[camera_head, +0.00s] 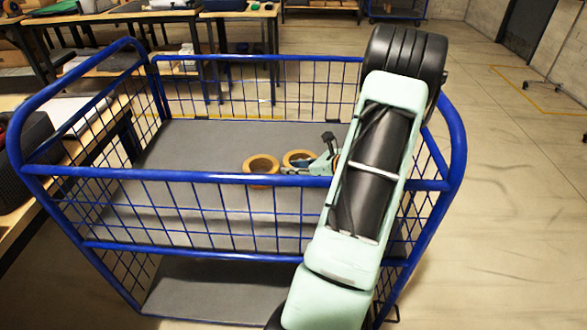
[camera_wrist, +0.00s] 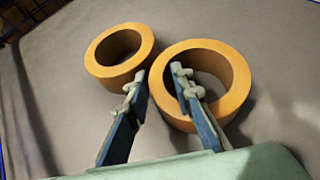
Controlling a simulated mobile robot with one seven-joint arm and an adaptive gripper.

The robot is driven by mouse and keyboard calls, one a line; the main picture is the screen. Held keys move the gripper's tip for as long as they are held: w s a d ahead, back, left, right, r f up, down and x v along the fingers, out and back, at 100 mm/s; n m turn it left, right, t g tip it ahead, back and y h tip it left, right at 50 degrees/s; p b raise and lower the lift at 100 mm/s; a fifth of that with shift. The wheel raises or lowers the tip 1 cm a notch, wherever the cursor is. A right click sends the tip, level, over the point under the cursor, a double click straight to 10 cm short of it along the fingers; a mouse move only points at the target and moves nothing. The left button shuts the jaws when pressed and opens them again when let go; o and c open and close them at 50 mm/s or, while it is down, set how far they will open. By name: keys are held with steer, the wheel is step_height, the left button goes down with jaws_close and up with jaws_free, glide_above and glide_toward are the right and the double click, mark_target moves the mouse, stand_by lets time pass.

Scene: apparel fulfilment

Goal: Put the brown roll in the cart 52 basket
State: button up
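Two brown-orange rolls lie flat on the grey floor of the blue wire cart basket (camera_head: 200,145). In the head view, the left roll (camera_head: 261,166) and the right roll (camera_head: 297,157) are close together. In the wrist view, one roll (camera_wrist: 105,68) is at upper left and the other roll (camera_wrist: 238,92) is at right. My gripper (camera_wrist: 157,82) is open, with its fingers apart. One finger is over the right roll's hole, the other is outside its left wall; whether they touch it is unclear. In the head view my gripper (camera_head: 325,155) is partly hidden by my arm.
The cart's blue rails (camera_head: 190,178) and mesh sides surround the basket; a lower grey shelf (camera_head: 215,290) is below. A table (camera_head: 50,190) with a dark bin stands at left. More tables are behind. The floor at right (camera_head: 510,200) is clear. No cart number is readable.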

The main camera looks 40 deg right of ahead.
steer(key=shift+o, duration=1.4)
steer(key=shift+r, duration=0.1)
steer(key=p+v, duration=0.2)
steer(key=v, duration=0.5)
steer(key=shift+s+r, duration=0.2)
